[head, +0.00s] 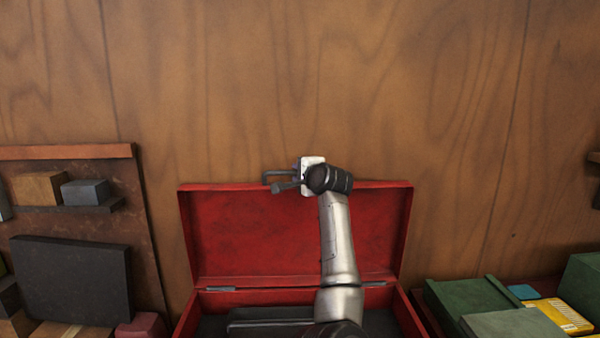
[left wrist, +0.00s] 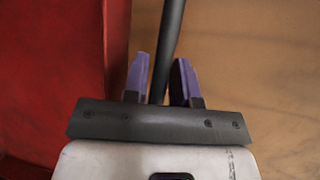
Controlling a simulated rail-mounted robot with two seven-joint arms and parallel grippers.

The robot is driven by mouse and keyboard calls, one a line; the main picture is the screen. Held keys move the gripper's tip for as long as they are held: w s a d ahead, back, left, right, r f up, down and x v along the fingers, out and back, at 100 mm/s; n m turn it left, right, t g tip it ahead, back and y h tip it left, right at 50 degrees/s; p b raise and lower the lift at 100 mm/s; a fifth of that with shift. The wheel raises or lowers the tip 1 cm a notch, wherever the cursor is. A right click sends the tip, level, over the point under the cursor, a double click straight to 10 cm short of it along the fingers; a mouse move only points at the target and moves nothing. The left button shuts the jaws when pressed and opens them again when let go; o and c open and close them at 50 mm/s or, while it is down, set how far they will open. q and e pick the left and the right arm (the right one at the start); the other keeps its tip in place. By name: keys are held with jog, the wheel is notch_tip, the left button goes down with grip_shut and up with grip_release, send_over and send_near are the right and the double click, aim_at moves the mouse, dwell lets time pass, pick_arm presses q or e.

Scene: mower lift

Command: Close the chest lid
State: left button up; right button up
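A red chest (head: 190,318) stands open in the head view. Its red lid (head: 250,235) is raised upright near the wooden wall, and in the left wrist view the lid (left wrist: 50,70) fills the left side. A dark bar handle (head: 268,177) shows at the lid's top edge. My left gripper (head: 297,173) is at this handle, pointing left. The exact finger contact is hard to see. My right gripper is not in view.
A wooden wall (head: 450,90) rises behind the lid. To the left are a shelf board with small blocks (head: 85,192) and a dark flat box (head: 72,280). To the right are green boxes (head: 470,300) and a yellow item (head: 562,315). Space above the lid is clear.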

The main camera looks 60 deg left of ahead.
pick_arm(q)
grip_shut()
dwell(0.4)
